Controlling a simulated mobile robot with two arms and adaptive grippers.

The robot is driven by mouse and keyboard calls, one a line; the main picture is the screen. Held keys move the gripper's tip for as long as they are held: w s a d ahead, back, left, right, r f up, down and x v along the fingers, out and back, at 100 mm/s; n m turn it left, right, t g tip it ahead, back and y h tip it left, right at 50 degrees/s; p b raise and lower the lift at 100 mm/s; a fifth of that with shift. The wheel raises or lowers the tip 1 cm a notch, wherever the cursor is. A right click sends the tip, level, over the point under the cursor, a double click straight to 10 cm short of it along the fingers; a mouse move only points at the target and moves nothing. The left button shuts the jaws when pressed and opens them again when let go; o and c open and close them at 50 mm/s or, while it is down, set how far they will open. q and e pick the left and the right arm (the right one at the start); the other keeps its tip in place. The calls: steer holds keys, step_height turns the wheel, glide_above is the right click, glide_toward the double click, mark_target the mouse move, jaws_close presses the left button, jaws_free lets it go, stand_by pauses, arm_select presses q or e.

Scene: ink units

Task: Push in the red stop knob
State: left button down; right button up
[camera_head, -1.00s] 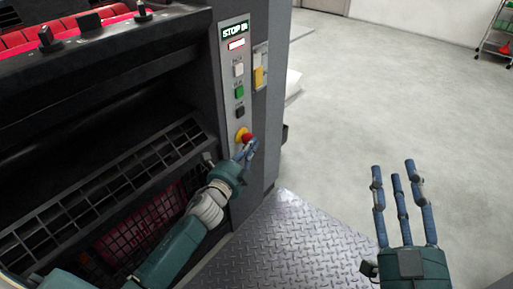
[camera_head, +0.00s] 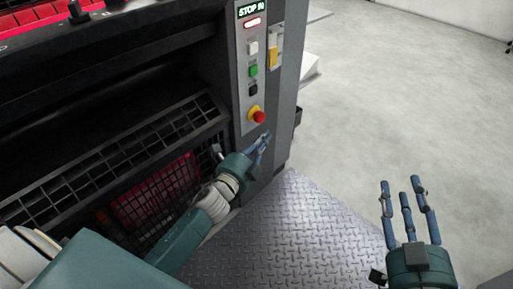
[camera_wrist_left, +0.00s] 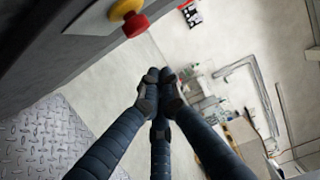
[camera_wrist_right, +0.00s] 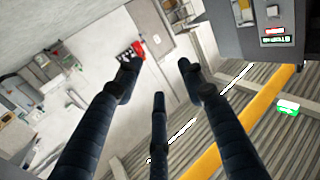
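The red stop knob (camera_head: 260,117) sits on a yellow collar low on the grey control panel (camera_head: 242,75) of the press. In the left wrist view the knob (camera_wrist_left: 136,25) is at the top, above and apart from the fingers. My left gripper (camera_head: 264,147) is just below the knob in the head view, not touching it. Its fingertips (camera_wrist_left: 160,85) are drawn together with nothing between them. My right gripper (camera_head: 404,187) is out over the floor at the right, fingers spread and empty; its fingers (camera_wrist_right: 158,80) show apart in the right wrist view.
Above the knob are black (camera_head: 253,89), green (camera_head: 253,71) and white (camera_head: 252,48) buttons and a lit STOP display (camera_head: 250,10). A mesh guard (camera_head: 120,150) lies left of my left arm. A metal tread plate (camera_head: 290,225) lies below. The floor at right is clear.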

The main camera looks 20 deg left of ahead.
arm_select(q)
steer(key=shift+s+a, duration=0.2)
steer(key=shift+s, duration=2.35)
arm_select(e)
steer(key=shift+s+d+f+g, duration=0.15)
steer(key=shift+f+g, duration=0.2)
steer(key=shift+f, duration=0.4)
steer(key=shift+s+d+f+g, duration=0.15)
steer(key=shift+f+g, duration=0.25)
steer(key=shift+f, duration=0.3)
steer(key=shift+s+d+f+g, duration=0.15)
steer(key=shift+f+g, duration=0.2)
steer(key=shift+f, duration=0.4)
